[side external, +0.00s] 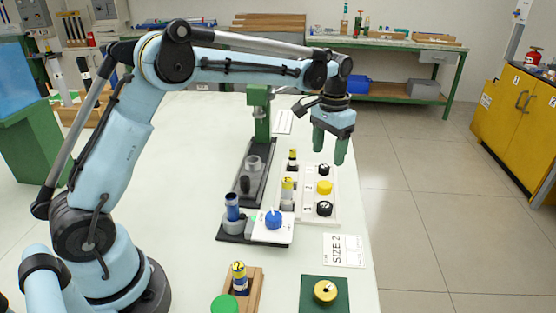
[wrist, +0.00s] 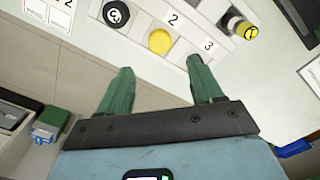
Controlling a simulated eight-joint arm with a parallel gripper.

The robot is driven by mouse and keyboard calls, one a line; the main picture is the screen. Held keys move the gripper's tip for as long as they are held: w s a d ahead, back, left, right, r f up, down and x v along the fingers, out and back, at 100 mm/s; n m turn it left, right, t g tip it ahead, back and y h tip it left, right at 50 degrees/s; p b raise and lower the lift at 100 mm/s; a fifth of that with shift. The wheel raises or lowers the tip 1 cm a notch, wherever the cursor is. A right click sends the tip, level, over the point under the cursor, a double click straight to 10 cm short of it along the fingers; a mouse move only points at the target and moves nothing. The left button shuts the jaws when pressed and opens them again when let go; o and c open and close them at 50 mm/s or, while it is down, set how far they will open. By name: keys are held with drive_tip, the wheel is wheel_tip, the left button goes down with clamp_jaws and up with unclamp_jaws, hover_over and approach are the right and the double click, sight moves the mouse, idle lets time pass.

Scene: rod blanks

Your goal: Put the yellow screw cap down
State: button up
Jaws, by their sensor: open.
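A yellow screw cap (side external: 324,187) sits in the middle row of the white tray (side external: 332,217), between two black caps. It also shows in the wrist view (wrist: 160,41), resting in its place. My gripper (side external: 329,152) is open and empty, its green fingers pointing down above the far end of the tray. In the wrist view the fingertips (wrist: 160,64) are wide apart, with the cap just beyond them and touching neither. A second yellow round piece (side external: 325,291) with a dark centre lies on a green pad (side external: 308,302) near the front.
Black caps (side external: 323,169) (side external: 324,208) flank the yellow cap. Rods (side external: 287,188) stand along the tray's left side. A green-columned stand (side external: 262,120) rises behind it. A blue knob (side external: 273,219) and a wooden rod holder (side external: 256,290) are nearer. A SIZE 2 card (side external: 344,250) lies flat.

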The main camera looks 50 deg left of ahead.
drive_tip(key=s+r+t, duration=0.4)
drive_tip(key=s+r, duration=0.4)
drive_tip(key=s, duration=0.3)
drive_tip(key=s+d+f+t, duration=0.1)
drive_tip(key=s+f+t, duration=0.2)
drive_tip(key=s, duration=0.7)
drive_tip(key=shift+s+f, duration=0.35)
drive_tip(key=shift+f, duration=0.6)
drive_tip(key=shift+c, duration=0.4)
